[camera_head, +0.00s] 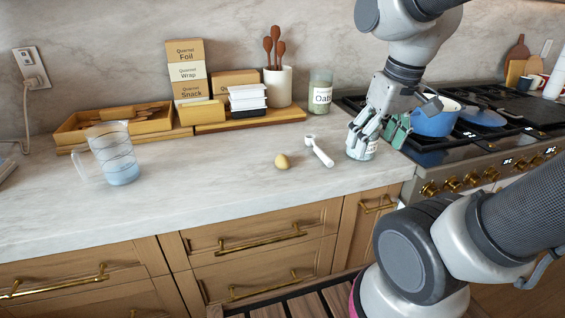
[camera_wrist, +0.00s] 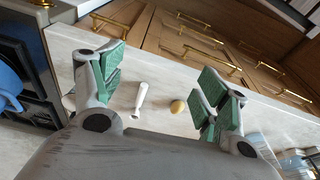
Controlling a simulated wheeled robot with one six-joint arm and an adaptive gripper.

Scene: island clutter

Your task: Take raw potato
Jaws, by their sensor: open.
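The raw potato (camera_head: 282,161) is a small yellow-brown oval lying on the marble counter, left of a white handled tool. In the wrist view the potato (camera_wrist: 179,106) shows between the two green-padded fingers, closer to the right one, and apart from both. My gripper (camera_head: 384,130) is open and empty, above the counter by the stove edge, to the right of the potato. In the wrist view its fingers (camera_wrist: 158,92) are spread wide.
The white tool (camera_head: 319,151) lies between the potato and my gripper. A measuring jug (camera_head: 113,158) stands at left. A blue pot (camera_head: 433,119) sits on the stove at right. An oat jar (camera_head: 320,92) and utensil crock (camera_head: 278,87) stand behind.

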